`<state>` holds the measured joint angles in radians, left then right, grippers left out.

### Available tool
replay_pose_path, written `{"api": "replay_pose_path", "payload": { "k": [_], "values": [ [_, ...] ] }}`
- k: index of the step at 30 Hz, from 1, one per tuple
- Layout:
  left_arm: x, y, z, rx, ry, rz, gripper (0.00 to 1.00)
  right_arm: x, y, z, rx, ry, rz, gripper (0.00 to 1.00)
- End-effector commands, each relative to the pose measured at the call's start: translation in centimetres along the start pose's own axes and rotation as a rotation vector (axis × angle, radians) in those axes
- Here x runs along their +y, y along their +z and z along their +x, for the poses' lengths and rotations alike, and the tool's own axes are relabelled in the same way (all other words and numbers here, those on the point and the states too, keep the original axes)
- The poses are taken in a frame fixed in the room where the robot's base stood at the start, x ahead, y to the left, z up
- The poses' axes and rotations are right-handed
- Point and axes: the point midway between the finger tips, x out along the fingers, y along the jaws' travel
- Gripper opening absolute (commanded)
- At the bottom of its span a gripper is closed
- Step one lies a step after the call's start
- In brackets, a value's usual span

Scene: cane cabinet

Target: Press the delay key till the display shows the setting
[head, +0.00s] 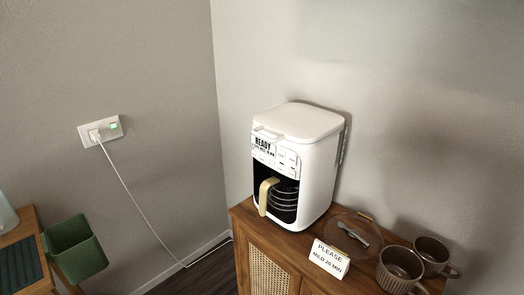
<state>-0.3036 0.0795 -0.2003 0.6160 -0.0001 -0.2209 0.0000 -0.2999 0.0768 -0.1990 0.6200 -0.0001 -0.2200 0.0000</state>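A white coffee maker (312,165) stands upright on a wooden cane-front cabinet (240,212). The display (263,145) on its front reads "READY" with a smaller line below that is too small to read surely. Pale keys (284,158) sit beside and below the display; their labels, including any delay label, are not legible. A carafe with a cream handle (267,195) sits inside the machine. A white card (329,259) on the cabinet's front reads "PLEASE" and what looks like "MILD 20 MIN". Neither of my grippers shows.
Right of the machine are a round brown tray (372,229) with a spoon-like utensil and two brown ribbed mugs (400,267). A white cord (145,210) runs from a wall outlet (100,130). A green bin (76,248) hangs at a wooden table on the left.

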Motion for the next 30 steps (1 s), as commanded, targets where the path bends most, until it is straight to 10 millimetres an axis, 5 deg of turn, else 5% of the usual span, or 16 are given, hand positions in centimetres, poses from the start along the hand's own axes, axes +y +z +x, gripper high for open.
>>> {"api": "replay_pose_path", "payload": {
  "k": [2,9,30],
  "values": [
    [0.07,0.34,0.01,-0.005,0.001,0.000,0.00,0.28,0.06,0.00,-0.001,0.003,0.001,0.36],
    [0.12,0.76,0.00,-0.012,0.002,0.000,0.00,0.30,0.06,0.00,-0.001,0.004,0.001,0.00],
    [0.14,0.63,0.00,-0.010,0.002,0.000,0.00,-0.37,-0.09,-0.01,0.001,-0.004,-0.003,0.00]
  ]
}}
